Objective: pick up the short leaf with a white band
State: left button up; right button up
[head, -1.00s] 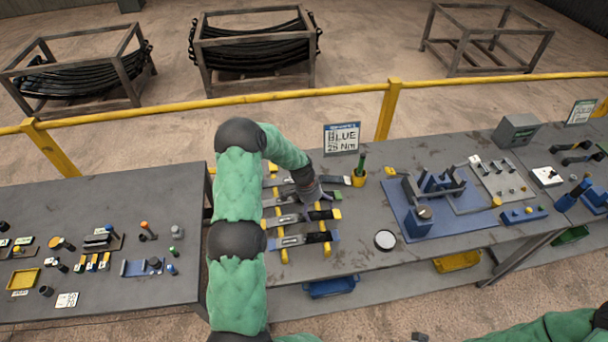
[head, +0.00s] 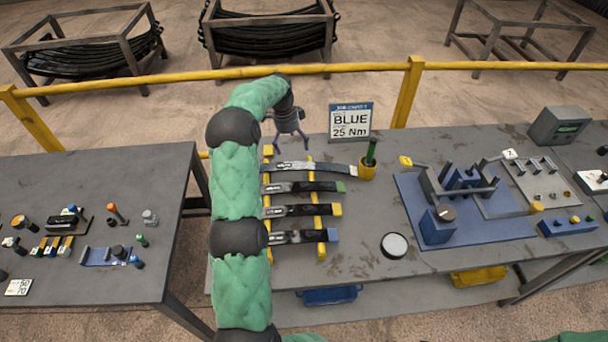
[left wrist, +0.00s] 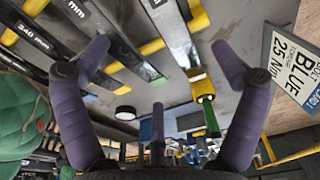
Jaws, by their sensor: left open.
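Several dark leaves lie side by side across two yellow bars on the bench. The farthest leaf (head: 318,167) has a pale, whitish right end; the others end in green (head: 341,187), yellow (head: 337,209) and blue (head: 332,235). The whitish-ended leaf (left wrist: 173,32) also shows in the left wrist view, beside the green-ended one (left wrist: 134,50). My left gripper (head: 292,146) is open and empty, above the far side of the leaves and apart from them. Its purple fingers are spread in the left wrist view (left wrist: 163,46). My right gripper is out of view.
A yellow cup (head: 367,172) with a green-handled tool stands close to the farthest leaf's right end. A sign (head: 350,122) reading BLUE 25 Nm stands behind. A round white-topped item (head: 394,245) and a blue fixture plate (head: 410,205) lie to the right. A yellow rail (head: 380,67) runs behind.

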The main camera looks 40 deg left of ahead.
aim_at(299, 169)
pick_arm(q)
jog(key=f, duration=0.4)
jog(key=w+d+f+b, duration=0.1)
jog(key=f, duration=0.3)
jog(key=f+b, duration=0.1)
jog(key=f, duration=0.3)
jog(key=shift+w+d, duration=0.15)
jog(key=shift+w, duration=0.15)
jog(key=c, duration=1.4)
jog(key=shift+w+r, duration=0.1)
jog(key=shift+r, duration=0.15)
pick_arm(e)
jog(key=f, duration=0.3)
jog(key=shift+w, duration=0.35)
